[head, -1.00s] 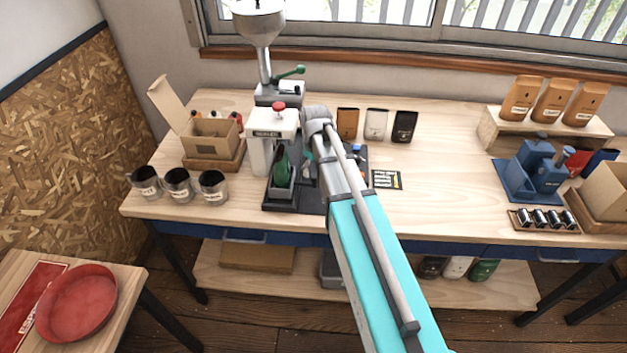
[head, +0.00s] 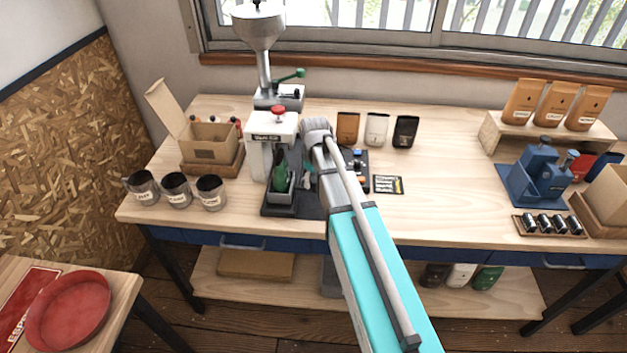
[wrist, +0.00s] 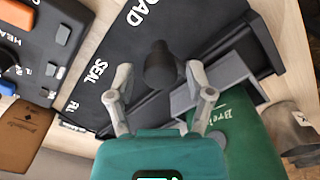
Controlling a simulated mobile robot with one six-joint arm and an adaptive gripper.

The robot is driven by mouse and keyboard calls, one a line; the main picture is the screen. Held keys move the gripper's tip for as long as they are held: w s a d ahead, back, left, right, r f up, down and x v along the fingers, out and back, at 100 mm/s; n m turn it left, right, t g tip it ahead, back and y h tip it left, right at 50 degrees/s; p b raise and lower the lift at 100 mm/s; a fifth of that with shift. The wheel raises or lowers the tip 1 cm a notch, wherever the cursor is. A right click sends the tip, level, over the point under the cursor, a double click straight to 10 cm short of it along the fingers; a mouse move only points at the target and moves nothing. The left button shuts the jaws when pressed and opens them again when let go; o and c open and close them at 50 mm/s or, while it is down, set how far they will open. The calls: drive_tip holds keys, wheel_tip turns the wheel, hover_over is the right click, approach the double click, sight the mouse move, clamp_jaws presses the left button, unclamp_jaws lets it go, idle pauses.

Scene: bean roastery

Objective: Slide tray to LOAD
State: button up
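The sealer (head: 258,150) stands left of centre on the bench, with a dark base plate. Its grey tray (wrist: 228,72) carries a green bag (wrist: 245,130), and both also show in the head view, the bag (head: 280,176) standing upright under the sealer head. In the wrist view a dark round knob (wrist: 160,68) stands beside the tray. My gripper (wrist: 160,75) is open, with one finger on each side of the knob and a gap to each. The plate (wrist: 130,50) reads SEAL and part of LOAD. In the head view my arm hides most of the gripper.
A control box (head: 354,165) stands right of my arm, close to the plate. Several labelled cups (head: 176,190) and an open carton (head: 211,141) stand left. Three pouches (head: 376,129) stand behind. The bench right of the label card (head: 388,184) is clear up to the blue device (head: 540,175).

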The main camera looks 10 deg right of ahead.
clamp_jaws()
drive_tip(key=shift+s+a, duration=0.2)
drive_tip(key=shift+s, duration=0.35)
drive_tip(key=shift+s+a, duration=0.15)
drive_tip(key=shift+s, duration=0.4)
drive_tip(key=shift+o, duration=1.6)
unclamp_jaws()
drive_tip(key=shift+r, duration=0.1)
